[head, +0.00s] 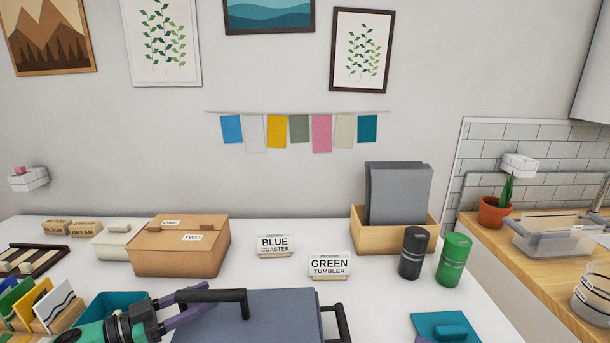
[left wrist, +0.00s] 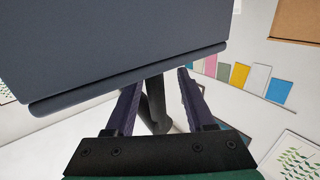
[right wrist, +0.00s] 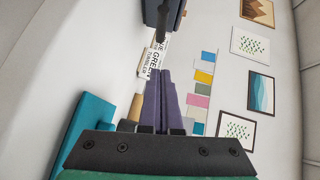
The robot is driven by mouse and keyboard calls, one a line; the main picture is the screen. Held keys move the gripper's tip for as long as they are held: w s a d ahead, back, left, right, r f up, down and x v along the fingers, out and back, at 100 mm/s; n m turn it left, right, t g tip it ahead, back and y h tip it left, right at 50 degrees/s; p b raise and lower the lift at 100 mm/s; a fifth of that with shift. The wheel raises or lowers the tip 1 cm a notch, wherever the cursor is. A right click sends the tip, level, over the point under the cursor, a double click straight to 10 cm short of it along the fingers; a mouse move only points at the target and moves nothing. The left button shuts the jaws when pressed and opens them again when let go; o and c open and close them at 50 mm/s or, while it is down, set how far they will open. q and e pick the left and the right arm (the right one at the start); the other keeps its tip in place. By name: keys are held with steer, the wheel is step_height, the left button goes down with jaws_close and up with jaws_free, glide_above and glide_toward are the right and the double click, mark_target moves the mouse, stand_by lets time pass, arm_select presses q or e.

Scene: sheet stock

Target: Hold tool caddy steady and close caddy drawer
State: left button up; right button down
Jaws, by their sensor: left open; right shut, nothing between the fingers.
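The tool caddy (head: 265,312) is a dark blue-grey box at the bottom middle of the head view, with black handles at its left and right. My left gripper (head: 206,296) is open at the left handle. In the left wrist view the black handle (left wrist: 155,105) shows between the spread purple fingers (left wrist: 158,80), under the caddy's edge (left wrist: 130,75); I cannot tell whether they touch it. My right gripper (right wrist: 160,73) is shut and empty, its tips pointing toward the caddy's dark side (right wrist: 162,14), apparently apart from it. The caddy drawer cannot be made out.
A teal object (head: 445,327) lies right of the caddy. Behind stand the blue coaster sign (head: 273,245), green tumbler sign (head: 328,266), brown box (head: 180,255), black tumbler (head: 413,253) and green tumbler (head: 453,260). White tabletop is clear between the signs and caddy.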

steer(key=shift+s, duration=0.1)
arm_select(q)
steer(key=v, duration=1.2)
steer(key=o, duration=0.5)
steer(key=p+v, duration=0.3)
steer(key=v, duration=0.5)
steer(key=shift+r, duration=0.1)
arm_select(e)
step_height(320, 180, up, 3)
steer(key=shift+r, duration=0.1)
